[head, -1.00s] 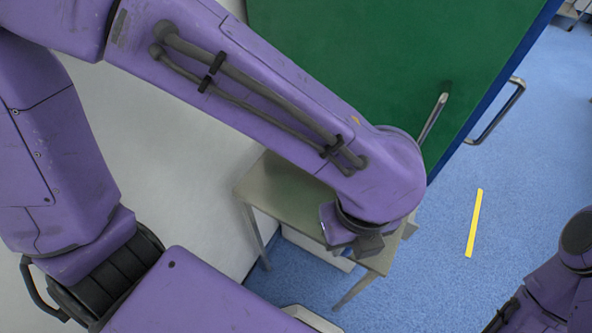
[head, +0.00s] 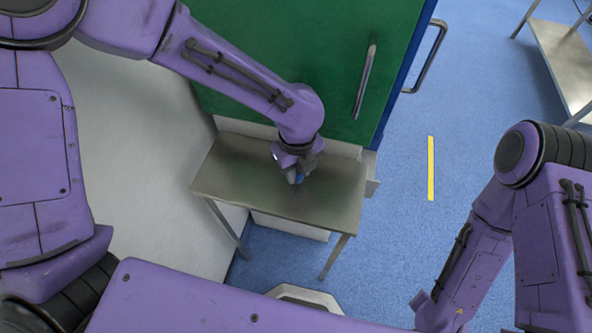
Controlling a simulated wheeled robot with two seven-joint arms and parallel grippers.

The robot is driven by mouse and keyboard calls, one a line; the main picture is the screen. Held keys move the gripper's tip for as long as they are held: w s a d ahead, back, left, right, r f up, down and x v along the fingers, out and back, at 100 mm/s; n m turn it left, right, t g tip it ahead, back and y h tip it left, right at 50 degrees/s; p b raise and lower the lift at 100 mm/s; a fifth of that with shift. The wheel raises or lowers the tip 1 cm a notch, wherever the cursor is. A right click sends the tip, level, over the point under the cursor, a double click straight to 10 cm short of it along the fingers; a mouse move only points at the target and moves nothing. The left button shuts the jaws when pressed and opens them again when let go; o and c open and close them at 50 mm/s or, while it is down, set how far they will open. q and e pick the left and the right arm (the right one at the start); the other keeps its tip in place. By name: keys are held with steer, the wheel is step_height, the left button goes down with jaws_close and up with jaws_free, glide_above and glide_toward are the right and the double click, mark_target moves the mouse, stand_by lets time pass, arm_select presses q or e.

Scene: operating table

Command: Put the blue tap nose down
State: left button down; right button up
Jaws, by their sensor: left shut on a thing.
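My left gripper points down over the steel side table (head: 235,180) and is shut on the tap. The fingers and wrist hide most of the tap, so I cannot tell which way its nose points. I also cannot tell whether it touches the table top. My right arm is at the right of the view, and its gripper is not in sight.
The rest of the table top is bare. A green panel (head: 300,60) with a metal handle (head: 365,82) stands behind the table. Another steel table (head: 565,60) is at the top right. A yellow strip (head: 431,168) lies on the open blue floor.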

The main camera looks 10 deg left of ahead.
arm_select(q)
steer(key=shift+f, duration=0.65)
steer(key=shift+f, duration=0.15)
steer(key=c, duration=0.9)
jaws_free()
